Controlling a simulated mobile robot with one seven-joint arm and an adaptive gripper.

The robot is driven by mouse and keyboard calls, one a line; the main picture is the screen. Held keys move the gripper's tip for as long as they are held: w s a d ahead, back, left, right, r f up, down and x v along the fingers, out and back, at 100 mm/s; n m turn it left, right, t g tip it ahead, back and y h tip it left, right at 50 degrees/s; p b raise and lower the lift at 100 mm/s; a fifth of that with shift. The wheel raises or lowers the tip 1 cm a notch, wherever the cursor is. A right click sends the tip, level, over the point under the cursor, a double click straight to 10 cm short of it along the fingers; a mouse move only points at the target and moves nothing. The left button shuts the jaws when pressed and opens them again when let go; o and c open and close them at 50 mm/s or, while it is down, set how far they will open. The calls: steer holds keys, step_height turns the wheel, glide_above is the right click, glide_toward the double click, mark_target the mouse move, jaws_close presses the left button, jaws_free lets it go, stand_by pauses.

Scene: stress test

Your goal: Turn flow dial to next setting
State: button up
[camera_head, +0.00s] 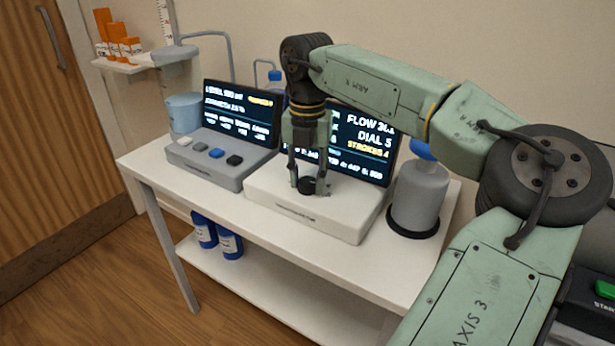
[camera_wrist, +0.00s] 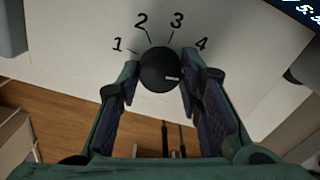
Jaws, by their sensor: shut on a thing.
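The flow dial (camera_head: 307,186) is a black round knob on top of the white box (camera_head: 350,222). In the wrist view the dial (camera_wrist: 158,72) has a short white mark on its right side. The printed numbers 1, 2, 3 and 4 (camera_wrist: 202,44) fan around its far side, and the mark points right, below the 4. My gripper (camera_head: 309,183) reaches straight down over the box. Its fingers (camera_wrist: 159,80) are on either side of the dial, shut on it. The screen (camera_head: 368,142) behind reads "DIAL 5" and "STROKES 4", partly hidden by my arm.
A grey unit (camera_head: 207,172) with several buttons and its own screen (camera_head: 238,115) stands to the left. A grey container (camera_head: 417,195) with a blue top stands close on the right. Blue bottles (camera_head: 229,243) are on the lower shelf. The white table's front strip (camera_head: 285,232) is clear.

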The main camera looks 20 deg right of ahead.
mark_target(308, 181)
steer(key=o, duration=1.2)
step_height(308, 181, up, 12)
steer(key=shift+r, duration=0.1)
stand_by(0.3)
